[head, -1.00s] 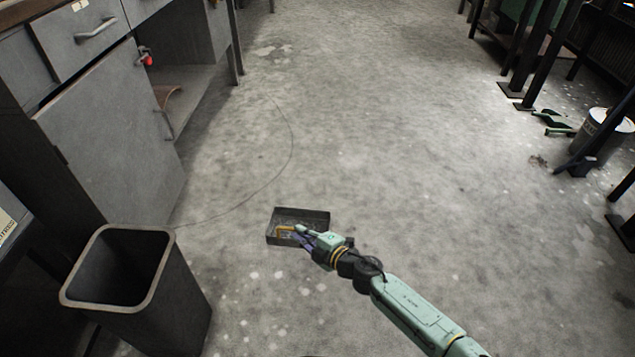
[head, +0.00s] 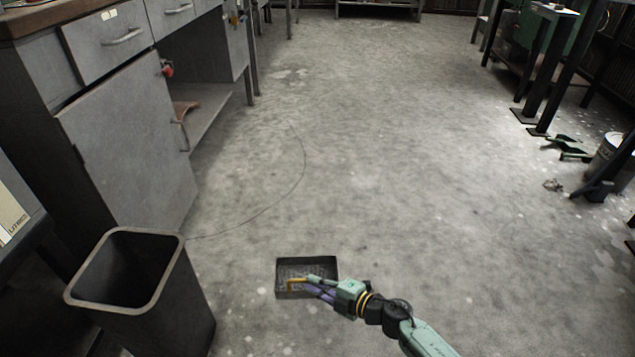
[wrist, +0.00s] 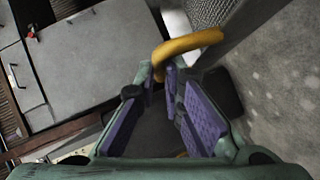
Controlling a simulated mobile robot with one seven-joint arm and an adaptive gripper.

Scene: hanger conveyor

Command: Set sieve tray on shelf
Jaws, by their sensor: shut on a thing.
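The sieve tray is a shallow dark grey rectangular tray (head: 324,263) with a mesh bottom and a yellow handle (head: 292,284). It shows low in the middle of the head view, against the floor. My gripper (head: 308,284) reaches in from the lower right and is shut on the handle. In the wrist view, the yellow handle (wrist: 192,42) passes between my fingertips (wrist: 160,74), and part of the tray (wrist: 248,32) fills the top right. The tray's height above the floor is hard to tell. A shelf (head: 208,108) shows under the bench at the left, with a brown curved piece on it.
A dark open bin (head: 172,290) stands at the lower left. A grey cabinet (head: 130,150) with a drawer is behind it. Metal posts (head: 545,70), a can (head: 610,155) and green pieces (head: 568,148) are at the right. The middle floor is clear.

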